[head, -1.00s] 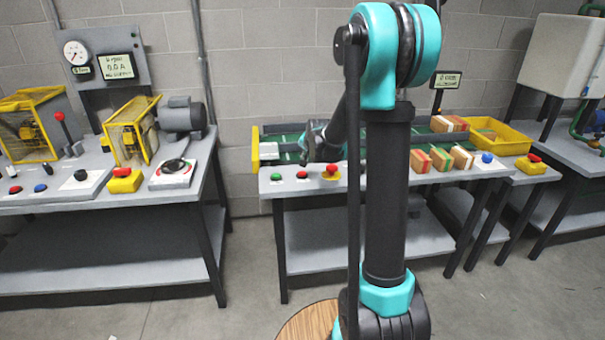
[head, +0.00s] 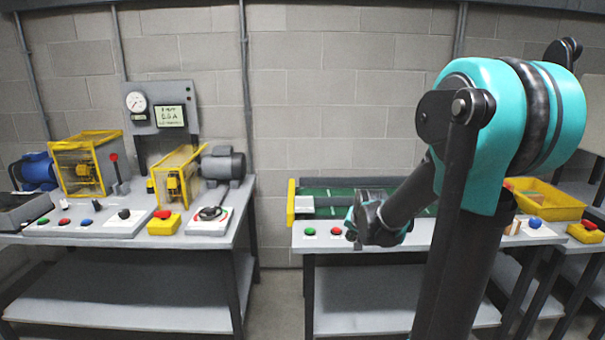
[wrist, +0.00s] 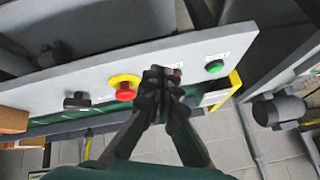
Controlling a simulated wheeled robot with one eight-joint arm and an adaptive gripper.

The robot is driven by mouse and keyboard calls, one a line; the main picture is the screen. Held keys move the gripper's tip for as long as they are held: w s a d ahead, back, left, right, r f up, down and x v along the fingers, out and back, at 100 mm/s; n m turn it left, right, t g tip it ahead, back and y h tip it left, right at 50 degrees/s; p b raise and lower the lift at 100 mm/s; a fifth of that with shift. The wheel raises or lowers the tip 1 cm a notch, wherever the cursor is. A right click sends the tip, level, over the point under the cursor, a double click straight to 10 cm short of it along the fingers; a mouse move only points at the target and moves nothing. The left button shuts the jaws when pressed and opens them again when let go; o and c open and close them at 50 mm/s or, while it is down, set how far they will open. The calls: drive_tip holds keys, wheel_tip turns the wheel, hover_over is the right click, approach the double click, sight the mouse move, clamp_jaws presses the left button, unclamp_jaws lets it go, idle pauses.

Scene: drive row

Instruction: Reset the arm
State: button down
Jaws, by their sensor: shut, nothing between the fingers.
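My arm rises at the right of the head view and bends down towards the conveyor bench. My gripper (head: 353,238) is at the front edge of that bench, near its buttons. In the wrist view my gripper (wrist: 161,76) is shut and empty. Its fingertips overlap a red button (wrist: 176,72), with a green button (wrist: 215,66) to the right and a red mushroom button on a yellow base (wrist: 125,90) to the left. I cannot tell whether the fingertips touch the panel. In the head view my gripper and forearm hide part of the button row.
The conveyor bench (head: 350,290) has a green belt (head: 330,194) behind the buttons. A second bench (head: 130,295) on the left carries yellow guards, a grey motor (head: 222,165) and a gauge panel (head: 160,107). A yellow bin (head: 548,198) is at the right. A floor gap separates the benches.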

drive_tip(key=s+d+f+n+g, duration=0.1)
drive_tip(key=s+f+n, duration=0.1)
drive_tip(key=s, duration=1)
drive_tip(key=s+f+n+g, duration=0.2)
drive_tip(key=s+f, duration=0.3)
drive_tip(key=s, duration=0.7)
drive_tip(key=shift+s+d+n+h, duration=0.3)
drive_tip(key=shift+s+d+n, duration=0.1)
